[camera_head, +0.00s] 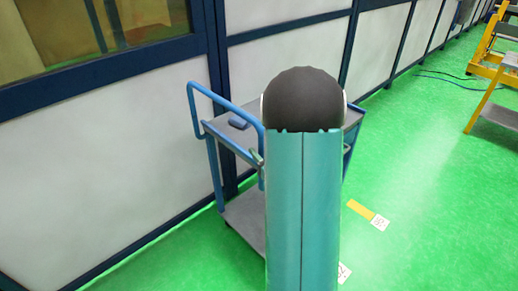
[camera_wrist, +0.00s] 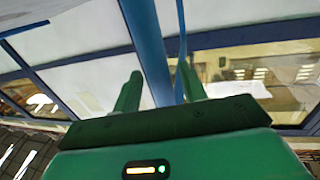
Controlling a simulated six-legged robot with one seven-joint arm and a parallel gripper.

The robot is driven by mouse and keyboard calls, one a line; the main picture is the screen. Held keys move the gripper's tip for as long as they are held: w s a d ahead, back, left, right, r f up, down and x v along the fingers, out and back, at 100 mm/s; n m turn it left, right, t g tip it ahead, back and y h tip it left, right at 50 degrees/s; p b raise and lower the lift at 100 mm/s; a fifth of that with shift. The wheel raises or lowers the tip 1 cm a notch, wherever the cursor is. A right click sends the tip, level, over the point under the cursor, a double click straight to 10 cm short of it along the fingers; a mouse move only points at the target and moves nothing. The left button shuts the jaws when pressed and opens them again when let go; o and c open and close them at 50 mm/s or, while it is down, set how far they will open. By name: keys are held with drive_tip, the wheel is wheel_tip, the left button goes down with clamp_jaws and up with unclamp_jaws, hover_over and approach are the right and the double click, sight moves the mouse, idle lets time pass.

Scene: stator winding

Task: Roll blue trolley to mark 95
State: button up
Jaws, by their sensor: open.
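The blue trolley (camera_head: 198,128) stands against the wall left of centre in the head view. It has a bent blue tube handle on its left side and grey shelves. My own arm hides much of its right half. A small dark blue object lies on its top shelf. In the wrist view my gripper (camera_wrist: 160,80) is open, its two green fingers apart. Blue bars pass between and behind the fingers; I cannot tell whether one is the trolley's handle. A white floor label (camera_head: 379,222) lies right of the trolley at a yellow strip; its number is unclear.
Another floor label (camera_head: 344,273) is partly hidden by my arm. A white panelled wall (camera_head: 110,150) with dark blue posts runs behind the trolley. A yellow step frame (camera_head: 490,70) stands at the far right, with a cable nearby.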

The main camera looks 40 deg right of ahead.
drive_tip(key=shift+w, duration=0.2)
drive_tip(key=shift+s, duration=0.1)
drive_tip(key=shift+c, duration=1.1)
clamp_jaws()
drive_tip(key=shift+d, duration=0.15)
